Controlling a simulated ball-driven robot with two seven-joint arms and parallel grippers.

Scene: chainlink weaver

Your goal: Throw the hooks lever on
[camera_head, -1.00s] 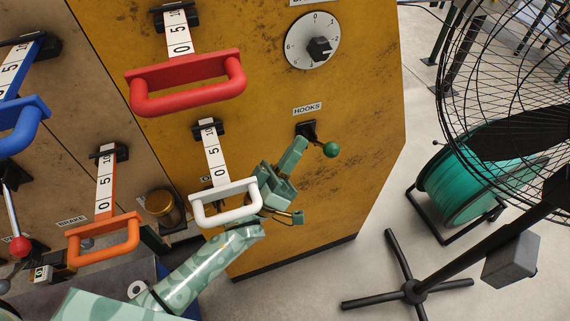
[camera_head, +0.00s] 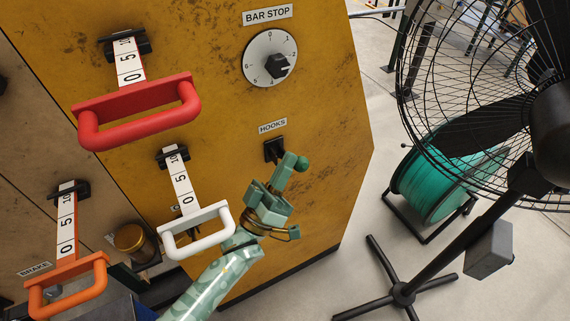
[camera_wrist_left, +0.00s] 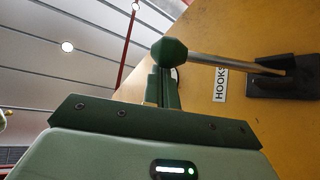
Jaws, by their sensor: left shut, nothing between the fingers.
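The hooks lever has a green ball knob (camera_head: 302,163) on a metal shaft that comes out of a black base under the HOOKS label (camera_head: 272,126). In the left wrist view its knob (camera_wrist_left: 169,52) and shaft (camera_wrist_left: 228,64) show plainly, with the base (camera_wrist_left: 285,77) at right. My left gripper (camera_head: 285,174) is shut and empty, with its fingers right beside the knob and partly in front of the shaft. In the wrist view the fingers (camera_wrist_left: 164,88) lie just below the knob in the picture; I cannot tell whether they touch it. My right gripper is not in view.
A white handle (camera_head: 197,231), a red handle (camera_head: 140,112) and an orange handle (camera_head: 68,284) jut from the cabinet left of my arm. The BAR STOP dial (camera_head: 270,58) is above the lever. A black fan (camera_head: 480,130) stands at right.

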